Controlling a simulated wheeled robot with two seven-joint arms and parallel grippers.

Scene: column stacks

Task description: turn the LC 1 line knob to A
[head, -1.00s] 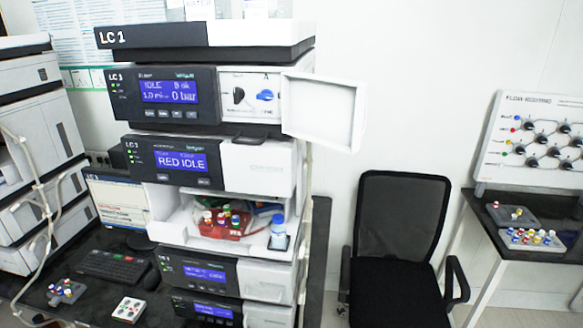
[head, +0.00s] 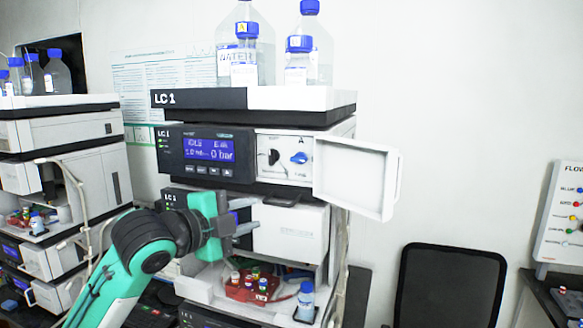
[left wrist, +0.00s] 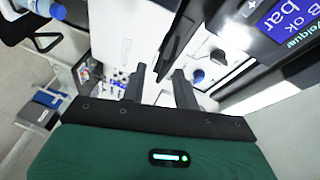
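The LC 1 pump module (head: 232,178) has its white door (head: 354,178) swung open to the right. In the open bay are a blue knob (head: 299,158), under a small letter A, and a black round part (head: 273,157) to its left. The blue knob lies roughly sideways; its exact pointing is too small to tell. My left gripper (head: 252,216) is in front of the module below, lower left of the blue knob and apart from it. In the left wrist view, its two dark fingers are apart and empty, and the blue knob (left wrist: 197,76) shows beyond them. My right gripper is not in view.
Bottles with blue caps (head: 299,60) stand on the stack's top. A tray with a red vial rack (head: 250,287) and a blue-capped bottle (head: 306,300) is below my gripper. The open door borders the bay's right side. A black chair (head: 450,285) stands right.

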